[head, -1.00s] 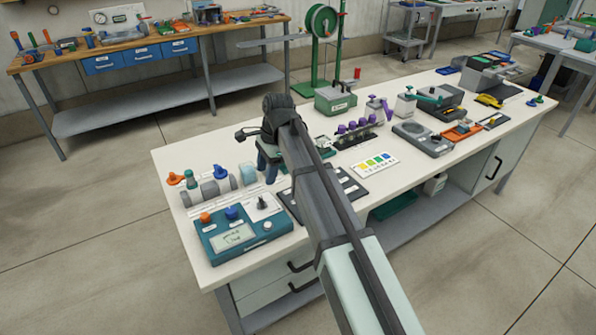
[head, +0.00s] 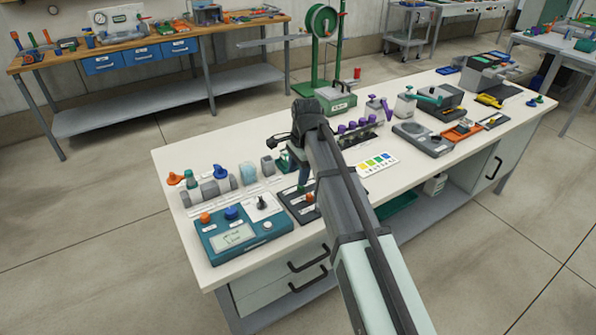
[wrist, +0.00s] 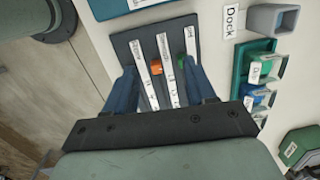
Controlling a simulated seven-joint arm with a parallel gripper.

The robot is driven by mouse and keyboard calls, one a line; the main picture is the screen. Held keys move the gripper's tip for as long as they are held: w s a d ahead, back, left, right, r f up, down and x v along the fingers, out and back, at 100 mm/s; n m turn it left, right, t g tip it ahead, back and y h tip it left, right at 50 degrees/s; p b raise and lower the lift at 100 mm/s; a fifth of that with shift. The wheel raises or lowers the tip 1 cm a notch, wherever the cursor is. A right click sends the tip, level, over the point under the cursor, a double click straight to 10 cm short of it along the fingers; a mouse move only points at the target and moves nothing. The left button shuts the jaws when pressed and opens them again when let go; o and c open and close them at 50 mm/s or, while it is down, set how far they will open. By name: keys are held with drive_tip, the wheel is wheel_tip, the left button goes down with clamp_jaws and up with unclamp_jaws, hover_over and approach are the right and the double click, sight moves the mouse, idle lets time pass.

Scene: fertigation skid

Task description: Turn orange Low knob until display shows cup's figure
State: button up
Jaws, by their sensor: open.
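The teal control box (head: 245,243) stands at the bench's front left. An orange knob (head: 205,217), a blue knob (head: 231,212) and a black-pointer dial (head: 263,202) are on top of it. Its display (head: 233,236) is lit, but I cannot read the figures. My gripper (head: 304,180) is to the right of the box, above a dark board (head: 283,194). In the wrist view my gripper (wrist: 162,88) is open, with blue fingers apart over the board and nothing held. An orange piece (wrist: 156,68) and a green piece (wrist: 181,62) show on the board. I cannot identify the cup.
A teal rack (wrist: 242,62) with labelled containers and a grey square holder (wrist: 272,20) sit beside the board. A color chart (head: 377,164) lies to the right.

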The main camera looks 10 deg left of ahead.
drive_tip(key=shift+a, duration=0.1)
wheel_tip(320, 180, up, 7)
drive_tip(key=n+h, duration=0.1)
drive_tip(key=n, duration=1.4)
hover_over(204, 215)
wheel_tip(204, 215, down, 14)
clamp_jaws()
drive_tip(key=shift+n, duration=0.7)
